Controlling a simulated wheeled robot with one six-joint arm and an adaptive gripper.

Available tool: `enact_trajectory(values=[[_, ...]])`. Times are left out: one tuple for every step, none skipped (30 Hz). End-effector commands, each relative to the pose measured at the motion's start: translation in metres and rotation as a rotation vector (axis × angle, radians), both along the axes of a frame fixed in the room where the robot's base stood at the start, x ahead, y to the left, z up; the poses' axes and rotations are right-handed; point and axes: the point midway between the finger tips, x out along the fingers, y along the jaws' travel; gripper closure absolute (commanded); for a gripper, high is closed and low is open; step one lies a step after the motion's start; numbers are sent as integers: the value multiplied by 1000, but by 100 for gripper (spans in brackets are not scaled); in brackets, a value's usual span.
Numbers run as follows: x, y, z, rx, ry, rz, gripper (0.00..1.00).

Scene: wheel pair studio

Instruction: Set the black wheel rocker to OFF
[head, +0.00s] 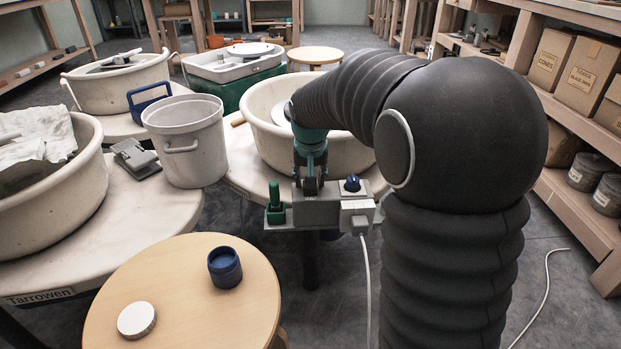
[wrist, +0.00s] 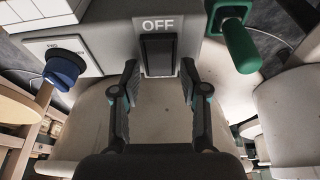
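The black wheel rocker (wrist: 158,57) is set in the grey control box (wrist: 110,30), beside the white OFF label in the wrist view. I cannot tell which side of the rocker is pressed in. My gripper (wrist: 160,76) is open, with one finger on each side just in front of the rocker and nothing between them. Whether a fingertip touches the box is unclear. In the head view my gripper (head: 311,187) points down at the grey box (head: 318,212), and it hides the rocker there.
A green lever (head: 275,203) and a blue knob (head: 352,183) flank my gripper closely. The pale wheel basin (head: 262,110) stands behind it. A white plug and cord (head: 358,224) hang at the box's right. A round stool (head: 185,290) holds a blue jar (head: 224,267).

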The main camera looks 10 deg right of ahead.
Motion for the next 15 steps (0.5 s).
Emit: enact_trajectory(values=[[0,0,0,0,0,0,48],[0,0,0,0,0,0,48],[0,0,0,0,0,0,48],[0,0,0,0,0,0,48],[0,0,0,0,0,0,48],[0,0,0,0,1,0,48],[0,0,0,0,1,0,48],[0,0,0,0,1,0,48],[0,0,1,0,0,0,48],[0,0,2,0,0,0,48],[-1,1,4,1,-1,0,48],[-1,1,7,1,-1,0,48],[-2,1,9,1,-2,0,48],[-3,1,13,1,-1,0,48],[-5,1,19,1,-2,0,48]])
